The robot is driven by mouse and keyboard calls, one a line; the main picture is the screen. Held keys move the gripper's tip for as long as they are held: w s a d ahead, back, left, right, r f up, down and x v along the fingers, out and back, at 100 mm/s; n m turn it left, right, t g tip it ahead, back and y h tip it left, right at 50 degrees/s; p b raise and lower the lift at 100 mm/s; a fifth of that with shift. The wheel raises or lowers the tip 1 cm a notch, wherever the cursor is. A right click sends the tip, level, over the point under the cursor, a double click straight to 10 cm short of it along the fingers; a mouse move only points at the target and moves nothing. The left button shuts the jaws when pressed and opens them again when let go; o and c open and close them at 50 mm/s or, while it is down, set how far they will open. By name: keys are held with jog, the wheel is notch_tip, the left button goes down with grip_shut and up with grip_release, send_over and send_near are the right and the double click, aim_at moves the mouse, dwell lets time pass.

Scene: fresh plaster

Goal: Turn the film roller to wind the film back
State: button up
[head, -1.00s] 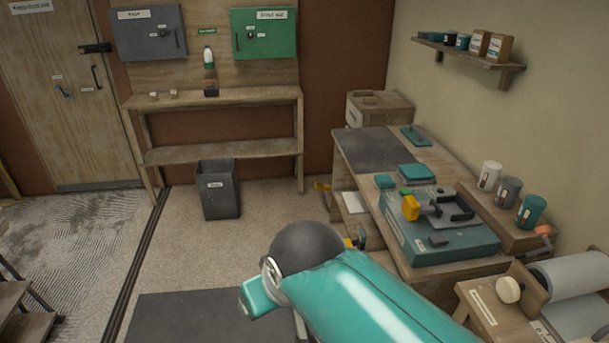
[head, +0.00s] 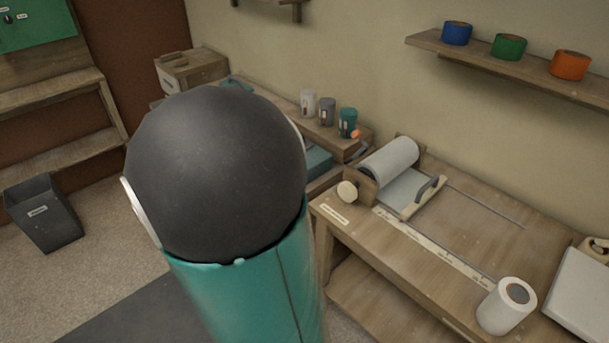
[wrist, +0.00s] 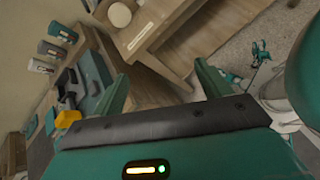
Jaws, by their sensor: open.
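The film roller (head: 388,160) is a pale roll in a wooden holder at the back left of the right-hand bench. A round cream knob (head: 347,191) sits on its near left end. A pale sheet of film (head: 403,188) extends from the roll to a wooden bar with a dark handle (head: 425,195). The cream knob also shows at the top of the wrist view (wrist: 120,14). My gripper (wrist: 161,71) is open and empty, apart from the knob. In the head view my arm hides the gripper.
The roller's bench (head: 440,265) also holds a white roll (head: 506,306) at its front right. Tape rolls sit on a wall shelf (head: 500,68). A bin (head: 43,212) stands on the left floor.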

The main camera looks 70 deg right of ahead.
jog(key=s+d+f+n+g+h, duration=0.3)
jog(key=d+n, duration=0.1)
jog(key=d, duration=0.4)
jog(key=n+h, duration=0.4)
jog(key=n, duration=0.3)
send_near(344, 195)
jog(key=shift+t, duration=0.3)
jog(key=x, duration=1.1)
jog(key=shift+s+d+r, duration=0.1)
jog(key=shift+s+r, duration=0.1)
jog(key=shift+c, duration=0.3)
jog(key=c, duration=0.9)
